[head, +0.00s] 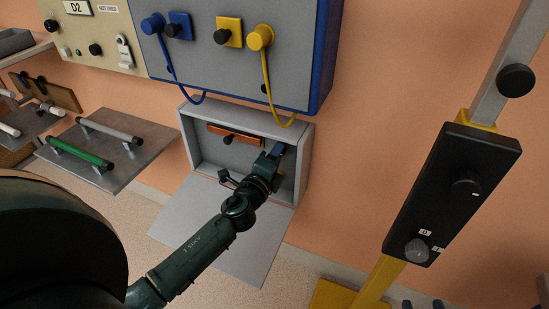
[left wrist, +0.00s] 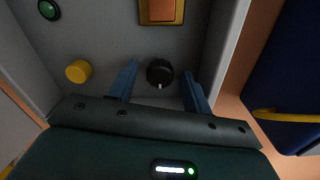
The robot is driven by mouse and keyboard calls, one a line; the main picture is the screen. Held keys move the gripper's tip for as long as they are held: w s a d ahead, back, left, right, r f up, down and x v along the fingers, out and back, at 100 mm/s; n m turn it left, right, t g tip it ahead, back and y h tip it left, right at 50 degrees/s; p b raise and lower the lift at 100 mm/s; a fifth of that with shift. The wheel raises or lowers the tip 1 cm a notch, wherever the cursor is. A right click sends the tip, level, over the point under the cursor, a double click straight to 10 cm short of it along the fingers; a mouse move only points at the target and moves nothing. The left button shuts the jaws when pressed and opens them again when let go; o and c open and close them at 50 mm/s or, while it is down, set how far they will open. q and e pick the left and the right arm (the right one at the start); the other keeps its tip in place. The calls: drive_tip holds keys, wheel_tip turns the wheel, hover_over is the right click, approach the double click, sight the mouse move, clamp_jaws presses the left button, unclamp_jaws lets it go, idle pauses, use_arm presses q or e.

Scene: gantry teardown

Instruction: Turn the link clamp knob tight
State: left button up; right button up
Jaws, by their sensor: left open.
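A round black knob (left wrist: 160,72) with a white mark on its lower edge sits on the grey back wall of an open wall box (head: 306,160). It appears to be the link clamp knob; no label on it can be read. My left gripper (head: 277,150) reaches into the right side of this box. In the left wrist view its two blue fingers are spread, one on each side of the knob, with visible gaps. In the head view the knob is hidden behind the gripper. My right gripper is not in view.
Beside the knob are a yellow button (left wrist: 78,71), a green button (left wrist: 48,9) and an orange block (left wrist: 160,11). The box's grey flap (head: 225,240) hangs open below. A blue-edged panel (head: 300,60) with a yellow cable (head: 267,85) is above. A black control unit (head: 450,190) stands right.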

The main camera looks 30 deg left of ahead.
use_arm(q)
drive_tip(key=s+b, duration=0.1)
drive_tip(key=s, duration=1.2)
drive_tip(key=shift+d, duration=0.35)
use_arm(e)
drive_tip(key=shift+w+a+t, duration=0.1)
drive_tip(key=shift+a+t, duration=0.1)
drive_tip(key=shift+t, duration=0.2)
drive_tip(key=shift+d, duration=0.1)
